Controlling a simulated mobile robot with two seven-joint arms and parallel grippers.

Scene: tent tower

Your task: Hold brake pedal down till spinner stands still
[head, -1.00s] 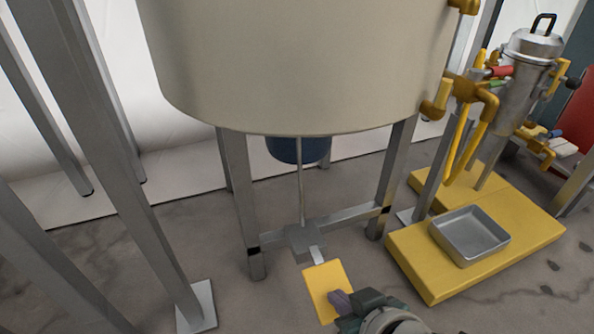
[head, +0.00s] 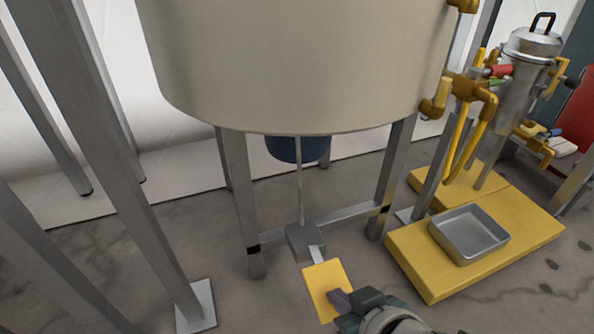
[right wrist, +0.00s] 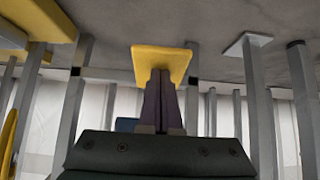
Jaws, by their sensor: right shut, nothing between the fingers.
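The brake pedal is a yellow plate (head: 325,280) low at the front of the stand, joined by a short grey arm to a grey block. My right gripper (head: 337,299) is shut and empty, its dark fingertips at the pedal's near right part. In the right wrist view the closed fingers (right wrist: 162,88) meet the face of the yellow pedal (right wrist: 147,58) and appear to touch it. How far the pedal is pressed I cannot tell. A large cream drum (head: 300,70) hangs above; whether it turns does not show. My left gripper is out of view.
Grey legs (head: 240,205) and a crossbar carry the drum, with a thin rod and a blue cylinder (head: 300,148) below. To the right, a yellow platform (head: 425,275) bears a metal tray (head: 495,255) and a steel canister (head: 510,100). Another grey post (head: 130,180) stands left.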

